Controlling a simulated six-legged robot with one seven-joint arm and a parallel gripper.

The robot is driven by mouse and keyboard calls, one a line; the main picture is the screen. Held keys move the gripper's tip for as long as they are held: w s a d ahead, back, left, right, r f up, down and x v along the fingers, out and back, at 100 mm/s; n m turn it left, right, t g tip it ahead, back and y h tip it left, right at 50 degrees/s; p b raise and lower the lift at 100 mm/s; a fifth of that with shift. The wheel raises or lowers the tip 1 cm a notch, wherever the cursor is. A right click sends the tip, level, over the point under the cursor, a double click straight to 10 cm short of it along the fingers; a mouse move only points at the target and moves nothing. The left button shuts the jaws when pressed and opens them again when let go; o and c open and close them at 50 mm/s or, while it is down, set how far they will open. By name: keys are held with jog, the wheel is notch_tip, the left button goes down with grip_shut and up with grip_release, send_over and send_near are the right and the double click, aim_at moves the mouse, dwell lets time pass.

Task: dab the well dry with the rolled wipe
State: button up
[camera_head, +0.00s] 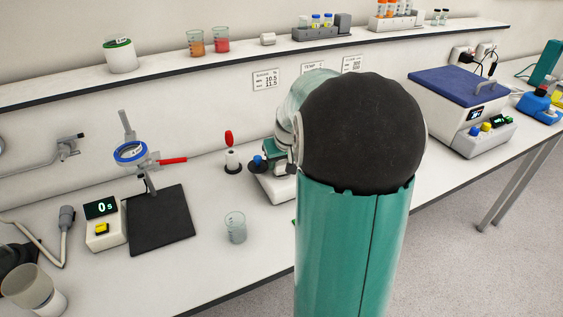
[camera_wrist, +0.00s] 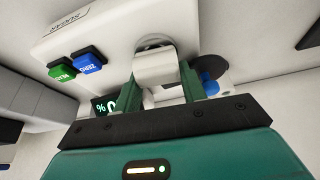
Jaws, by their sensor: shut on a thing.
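The sugar meter (camera_wrist: 115,25) is a white box with a green button, a blue button and a partly covered percent display. Its round, metal-rimmed well (camera_wrist: 152,43) shows just beyond my fingertips. My gripper (camera_wrist: 159,76) is shut on the white rolled wipe (camera_wrist: 155,68), held between its two green fingers. The wipe's far end overlaps the well in the wrist view; whether it touches the well floor is hidden. In the head view my arm hides most of the meter (camera_head: 272,188) and the wipe.
A clear beaker (camera_head: 235,227) stands in front. A blue-lidded machine (camera_head: 460,105) stands right. A shelf (camera_head: 170,79) runs behind.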

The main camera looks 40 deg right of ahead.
aim_at(282, 161)
jog(key=shift+r, duration=3.9)
jog(key=shift+s, duration=0.15)
